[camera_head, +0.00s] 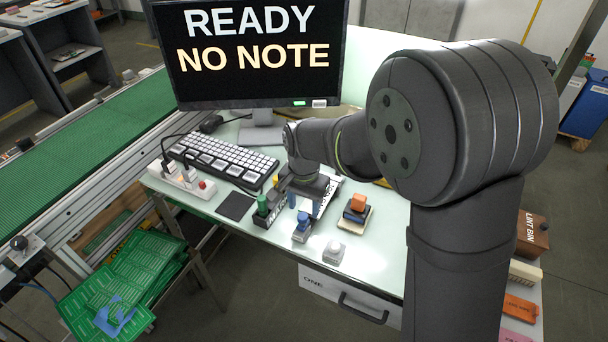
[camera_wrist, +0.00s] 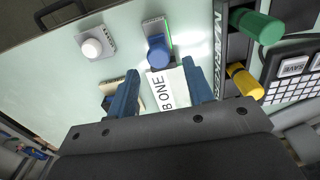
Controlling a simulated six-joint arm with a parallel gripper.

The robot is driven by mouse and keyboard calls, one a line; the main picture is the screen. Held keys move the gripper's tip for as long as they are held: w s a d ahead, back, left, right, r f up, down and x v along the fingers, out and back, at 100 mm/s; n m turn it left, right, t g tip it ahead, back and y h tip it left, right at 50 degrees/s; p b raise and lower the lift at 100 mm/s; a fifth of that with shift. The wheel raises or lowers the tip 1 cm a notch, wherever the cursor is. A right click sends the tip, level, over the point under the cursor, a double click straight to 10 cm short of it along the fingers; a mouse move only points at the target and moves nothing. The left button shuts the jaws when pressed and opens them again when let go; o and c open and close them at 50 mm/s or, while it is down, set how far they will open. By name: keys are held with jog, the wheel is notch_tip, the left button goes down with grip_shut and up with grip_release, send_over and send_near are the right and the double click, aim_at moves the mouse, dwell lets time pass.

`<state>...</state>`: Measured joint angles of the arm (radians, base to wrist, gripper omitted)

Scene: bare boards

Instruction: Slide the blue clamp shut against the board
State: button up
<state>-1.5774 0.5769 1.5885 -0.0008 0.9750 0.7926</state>
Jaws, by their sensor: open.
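The blue clamp appears to be the blue-knobbed piece on a small grey base (camera_head: 302,226), on the pale tabletop; it also shows in the wrist view (camera_wrist: 158,52), just beyond the fingertips. My gripper (camera_head: 305,207) is above the table, slightly behind the clamp. Its two blue fingers are apart with nothing held between them, as the wrist view shows (camera_wrist: 160,70). A white card (camera_wrist: 166,93) reading "B ONE" lies below the gap. It is partly hidden by my gripper in the head view. I cannot make out the board with certainty.
A white-knobbed piece (camera_head: 334,252) stands right of the clamp. A keyboard (camera_head: 225,162) and monitor (camera_head: 255,50) are behind. The front tabletop has bare patches.

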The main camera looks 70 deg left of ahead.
aim_at(304, 214)
notch_tip(304, 214, up, 15)
jog(key=shift+r, duration=0.15)
dwell(0.7)
notch_tip(304, 214, down, 18)
jog(key=shift+r, duration=0.2)
dwell(0.4)
jog(key=shift+r, duration=0.15)
